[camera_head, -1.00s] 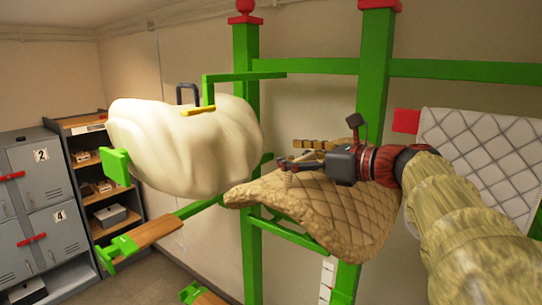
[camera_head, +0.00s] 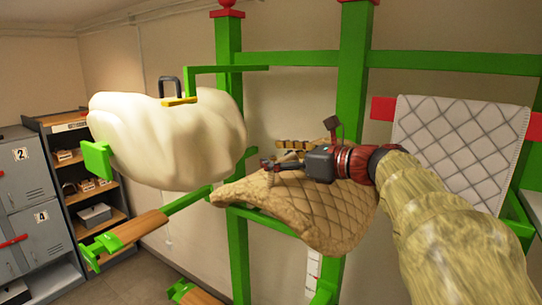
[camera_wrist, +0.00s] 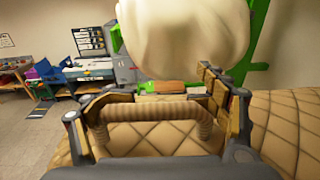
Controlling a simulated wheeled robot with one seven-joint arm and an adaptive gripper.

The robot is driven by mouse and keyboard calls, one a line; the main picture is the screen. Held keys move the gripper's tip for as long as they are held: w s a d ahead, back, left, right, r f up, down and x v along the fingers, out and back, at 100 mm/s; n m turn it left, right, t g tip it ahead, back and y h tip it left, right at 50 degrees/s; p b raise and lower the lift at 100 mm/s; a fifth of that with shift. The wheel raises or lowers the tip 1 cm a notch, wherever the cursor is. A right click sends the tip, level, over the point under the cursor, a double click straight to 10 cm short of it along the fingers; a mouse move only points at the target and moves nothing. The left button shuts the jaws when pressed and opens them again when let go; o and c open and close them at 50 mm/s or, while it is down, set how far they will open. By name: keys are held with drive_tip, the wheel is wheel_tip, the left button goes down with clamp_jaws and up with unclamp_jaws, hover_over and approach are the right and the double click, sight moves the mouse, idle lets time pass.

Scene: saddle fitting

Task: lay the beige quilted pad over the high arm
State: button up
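The beige quilted pad (camera_head: 325,205) hangs in the air below my gripper (camera_head: 285,163), its left end drooping near the green post. In the wrist view, my gripper (camera_wrist: 150,115) has its fingers at either end of a ribbed beige roll on the pad (camera_wrist: 135,138), and the pad hangs from it. A high green arm of the rack, with a green end plate (camera_head: 97,160), carries a bulky cream fleece cover (camera_head: 165,135) that hides most of it. The pad is right of and lower than the fleece, apart from it in the picture.
Green posts (camera_head: 354,80) and rails stand behind the pad. A lower arm with a wooden top (camera_head: 135,235) sticks out below the fleece. A white quilted pad (camera_head: 460,145) hangs at right. Grey lockers (camera_head: 25,180) and a shelf (camera_head: 80,170) stand at left.

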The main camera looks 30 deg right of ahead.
drive_tip(key=o, duration=0.6)
drive_tip(key=shift+o, duration=0.6)
drive_tip(key=shift+d, duration=0.15)
drive_tip(key=v, duration=1.1)
drive_tip(key=shift+s, duration=0.4)
drive_tip(key=shift+d, duration=0.1)
